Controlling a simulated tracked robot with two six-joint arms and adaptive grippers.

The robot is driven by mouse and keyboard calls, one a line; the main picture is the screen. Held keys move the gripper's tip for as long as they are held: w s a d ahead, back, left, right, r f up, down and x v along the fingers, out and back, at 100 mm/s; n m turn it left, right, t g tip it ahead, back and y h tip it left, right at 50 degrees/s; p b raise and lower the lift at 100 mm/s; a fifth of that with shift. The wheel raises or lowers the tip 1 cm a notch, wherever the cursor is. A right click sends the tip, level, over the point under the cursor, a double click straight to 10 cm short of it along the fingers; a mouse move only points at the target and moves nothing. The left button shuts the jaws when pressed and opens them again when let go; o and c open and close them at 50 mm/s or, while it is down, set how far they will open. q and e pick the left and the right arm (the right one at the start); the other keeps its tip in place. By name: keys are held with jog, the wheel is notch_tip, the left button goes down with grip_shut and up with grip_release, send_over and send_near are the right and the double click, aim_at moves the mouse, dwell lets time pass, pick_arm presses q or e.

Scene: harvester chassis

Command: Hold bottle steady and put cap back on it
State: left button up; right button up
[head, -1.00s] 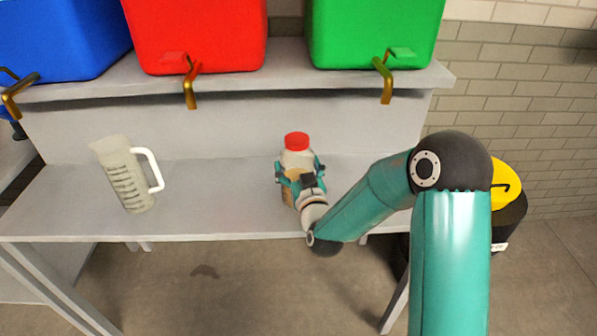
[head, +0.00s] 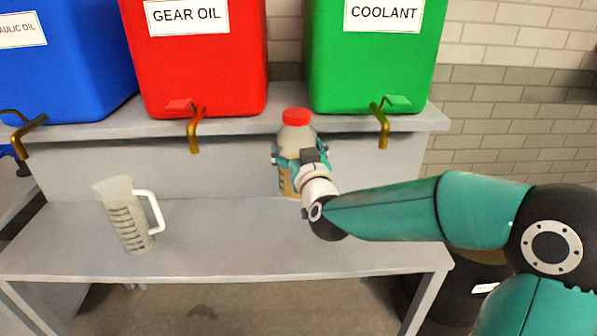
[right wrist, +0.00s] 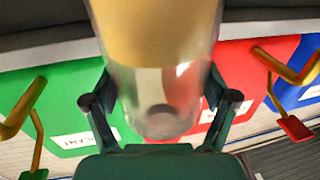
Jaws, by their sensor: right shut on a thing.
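The bottle (head: 296,138) is clear with amber liquid in its lower part, and a red cap (head: 296,117) sits on its top. It is upright and appears to be held above the workbench, in front of the shelf edge. My right gripper (head: 301,160) is shut around the bottle's middle, with a finger on each side. In the right wrist view the bottle (right wrist: 155,35) stands between the two fingers (right wrist: 160,98), with the scene upside down. The red cap cannot be made out there. My left gripper is not in view.
A jug (head: 125,222) with a white handle stands on the workbench (head: 220,245) at the left. Blue (head: 65,75), red (head: 205,75) and green (head: 372,75) containers with brass taps stand on the shelf above. The bench middle is clear. A dark drum (head: 462,285) stands at right.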

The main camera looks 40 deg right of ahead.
aim_at(297, 135)
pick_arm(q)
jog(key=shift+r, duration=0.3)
pick_arm(e)
jog(key=shift+r, duration=1.6)
jog(key=o, duration=1)
jog(key=shift+c, duration=0.2)
jog(key=c, duration=1.2)
